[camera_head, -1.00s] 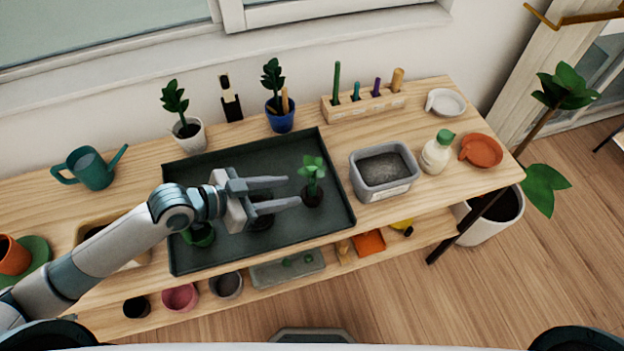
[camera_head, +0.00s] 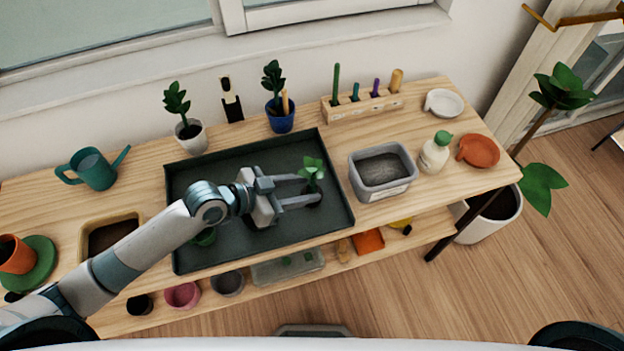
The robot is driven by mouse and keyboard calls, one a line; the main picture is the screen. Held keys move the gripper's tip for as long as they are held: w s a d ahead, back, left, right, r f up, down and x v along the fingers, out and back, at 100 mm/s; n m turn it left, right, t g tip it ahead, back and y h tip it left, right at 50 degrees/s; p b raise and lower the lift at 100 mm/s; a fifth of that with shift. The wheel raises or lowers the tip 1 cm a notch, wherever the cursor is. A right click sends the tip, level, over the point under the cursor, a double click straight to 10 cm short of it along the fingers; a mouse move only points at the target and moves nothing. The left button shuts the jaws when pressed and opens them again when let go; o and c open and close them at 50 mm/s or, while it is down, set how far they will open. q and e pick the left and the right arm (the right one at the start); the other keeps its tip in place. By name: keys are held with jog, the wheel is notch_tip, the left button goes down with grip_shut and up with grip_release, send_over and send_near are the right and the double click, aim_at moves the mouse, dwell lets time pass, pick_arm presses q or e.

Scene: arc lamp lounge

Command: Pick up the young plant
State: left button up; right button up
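The young plant (camera_head: 313,169) has small bright green leaves and stands at the right side of the dark green tray (camera_head: 328,146). Its dark root ball is partly hidden behind the fingers. My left gripper (camera_head: 308,189) points right over the tray. Its two fingers are apart, one on the far side and one on the near side of the plant, with the stem between them near the tips. I cannot tell whether either finger touches it. My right gripper is not in view.
A grey soil bin (camera_head: 382,171) stands just right of the tray. Behind the tray stand a white potted plant (camera_head: 191,136), a blue potted plant (camera_head: 280,118) and a wooden tool rack (camera_head: 363,107).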

aim_at(305, 180)
pick_arm(q)
jog(key=shift+w+d+f, duration=0.25)
jog(key=shift+d, duration=0.1)
grip_shut()
jog(key=shift+r, duration=0.15)
jog(key=shift+r, duration=0.55)
notch_tip(305, 180, up, 2)
jog(key=shift+r+b, duration=0.15)
jog(key=shift+b, duration=0.5)
jog(key=s+d+r+b, duration=0.1)
jog(key=s+d+r, duration=0.2)
jog(key=s+r, duration=0.4)
jog(key=s, duration=0.4)
jog(key=shift+s+r, duration=0.2)
